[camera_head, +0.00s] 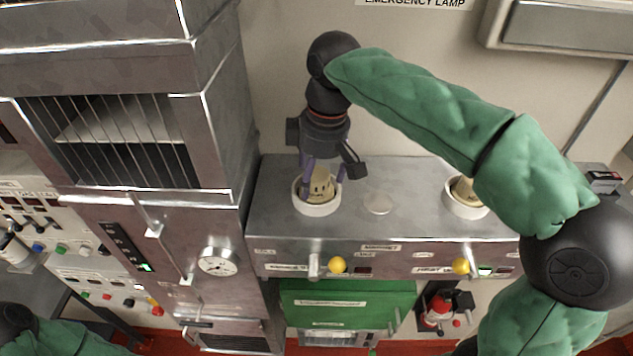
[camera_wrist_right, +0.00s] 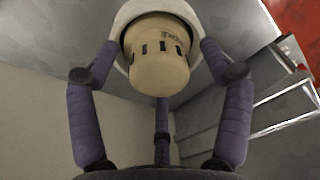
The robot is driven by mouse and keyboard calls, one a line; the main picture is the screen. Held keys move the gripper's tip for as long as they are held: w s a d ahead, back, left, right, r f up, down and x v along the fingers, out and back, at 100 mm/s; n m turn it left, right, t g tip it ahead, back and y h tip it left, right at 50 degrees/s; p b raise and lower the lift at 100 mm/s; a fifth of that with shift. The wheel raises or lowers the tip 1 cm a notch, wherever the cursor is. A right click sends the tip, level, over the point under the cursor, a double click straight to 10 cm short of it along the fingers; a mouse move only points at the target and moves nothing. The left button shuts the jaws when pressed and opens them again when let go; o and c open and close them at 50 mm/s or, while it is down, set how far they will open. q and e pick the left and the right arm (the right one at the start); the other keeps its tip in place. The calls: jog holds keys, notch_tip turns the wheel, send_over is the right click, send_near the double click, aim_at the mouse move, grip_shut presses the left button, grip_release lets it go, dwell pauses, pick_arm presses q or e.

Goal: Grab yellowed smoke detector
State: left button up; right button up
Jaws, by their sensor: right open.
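A yellowed smoke detector (camera_head: 320,185) sits in a white round holder (camera_head: 317,209) on the left of the metal bench top. My right gripper (camera_head: 322,180) points down over it, its purple fingers spread around it. In the right wrist view the cream detector (camera_wrist_right: 158,62), with dark slots, lies between the open fingers (camera_wrist_right: 160,90), and I see a gap between it and the fingers. A second yellowed detector (camera_head: 463,189) sits in another white holder (camera_head: 460,208) at the right, partly hidden by my right arm. My left gripper is not in view.
The metal bench (camera_head: 270,215) has a flat pale disc (camera_head: 378,203) between the holders and yellow knobs (camera_head: 338,265) on its front. A tall metal cabinet (camera_head: 215,100) stands close at the left. A green panel (camera_head: 345,310) is below.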

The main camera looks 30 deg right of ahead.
jog(key=shift+f, duration=0.1)
jog(key=c, duration=1.3)
